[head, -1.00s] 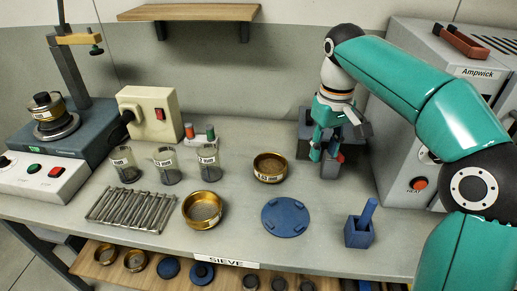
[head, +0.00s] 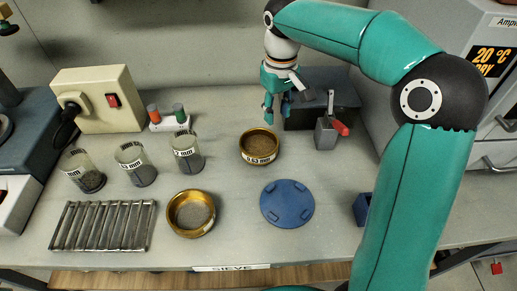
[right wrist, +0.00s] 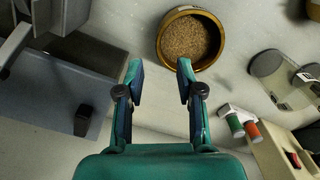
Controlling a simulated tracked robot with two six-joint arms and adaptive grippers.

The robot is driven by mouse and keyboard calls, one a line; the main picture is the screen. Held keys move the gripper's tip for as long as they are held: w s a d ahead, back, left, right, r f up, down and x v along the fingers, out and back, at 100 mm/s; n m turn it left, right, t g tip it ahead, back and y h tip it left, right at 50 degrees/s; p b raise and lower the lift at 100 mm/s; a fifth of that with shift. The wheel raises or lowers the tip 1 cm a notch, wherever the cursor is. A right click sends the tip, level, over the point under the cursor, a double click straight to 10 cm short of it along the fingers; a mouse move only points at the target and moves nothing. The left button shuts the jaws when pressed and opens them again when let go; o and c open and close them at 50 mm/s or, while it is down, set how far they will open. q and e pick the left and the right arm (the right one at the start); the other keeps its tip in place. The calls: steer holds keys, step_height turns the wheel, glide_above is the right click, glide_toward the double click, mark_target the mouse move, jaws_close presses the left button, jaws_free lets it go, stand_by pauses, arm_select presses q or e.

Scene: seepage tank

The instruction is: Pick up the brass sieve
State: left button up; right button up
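One brass sieve (head: 246,153), labelled 0.63 mm, stands upright on the bench with brown grains inside. It also shows in the right wrist view (right wrist: 163,46), beyond my fingertips and slightly to the right. A second brass sieve (head: 172,219), with grey contents, sits nearer the front edge. My right gripper (head: 277,107) is above and behind the labelled sieve, apart from it. In the right wrist view my right gripper (right wrist: 159,72) is open, with nothing between its fingers. My left gripper is not in view.
Three glass beakers (head: 135,163) and a metal rod rack (head: 104,226) stand to the left. A blue disc (head: 287,203) lies right of the sieves. My right arm hides most of a blue holder (head: 361,209).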

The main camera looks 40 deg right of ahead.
mark_target(275, 136)
step_height(275, 136, down, 4)
steer(key=shift+r, duration=0.2)
step_height(275, 136, down, 5)
steer(key=shift+w+d, duration=0.15)
jaws_close()
